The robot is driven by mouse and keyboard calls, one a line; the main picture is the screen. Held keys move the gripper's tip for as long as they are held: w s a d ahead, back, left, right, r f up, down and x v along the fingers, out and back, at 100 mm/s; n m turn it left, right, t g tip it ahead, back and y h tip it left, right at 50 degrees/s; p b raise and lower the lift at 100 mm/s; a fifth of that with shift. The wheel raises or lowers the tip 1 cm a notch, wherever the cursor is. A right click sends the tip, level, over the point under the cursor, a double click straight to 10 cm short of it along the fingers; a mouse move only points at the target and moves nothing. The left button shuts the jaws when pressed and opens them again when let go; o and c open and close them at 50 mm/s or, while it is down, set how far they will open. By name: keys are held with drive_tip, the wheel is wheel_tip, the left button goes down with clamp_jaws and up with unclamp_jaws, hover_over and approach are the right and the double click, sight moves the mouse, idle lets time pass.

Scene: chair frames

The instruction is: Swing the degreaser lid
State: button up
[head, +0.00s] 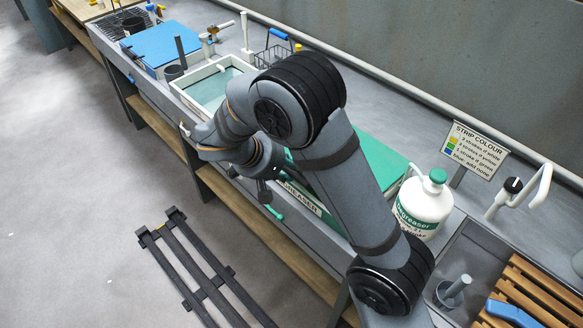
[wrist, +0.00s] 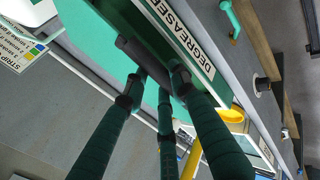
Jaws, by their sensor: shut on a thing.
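The green degreaser lid (head: 372,150) lies over its tank in the bench and looks flat in the head view, partly hidden behind my arm. Its front edge carries a white DEGREASER label (head: 315,204), which also shows in the wrist view (wrist: 180,35). A dark bar handle (wrist: 143,58) sits beside the label. My gripper (wrist: 158,84), with dark green fingers, is shut on this handle. In the head view my gripper (head: 265,188) is at the lid's front edge, and the grip itself is hard to see.
A white degreaser jug (head: 420,212) stands right of the lid, below a strip colour sign (head: 474,149). A white-rimmed tank (head: 212,86) is to the left. A green hooked handle (head: 273,212) sticks out from the bench front. A black rack (head: 190,255) lies on the otherwise clear floor.

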drive_tip(key=f+b, duration=0.3)
drive_tip(key=b, duration=0.1)
drive_tip(key=f+b, duration=0.2)
drive_tip(key=shift+s+a+f, duration=0.25)
drive_tip(key=shift+s+f, duration=0.05)
drive_tip(key=shift+f, duration=0.05)
drive_tip(key=o, duration=1.1)
drive_tip(key=shift+r+p, duration=0.3)
drive_tip(key=shift+r, duration=0.05)
drive_tip(key=shift+o, duration=0.2)
drive_tip(key=v, duration=1.2)
drive_tip(key=shift+f, duration=0.1)
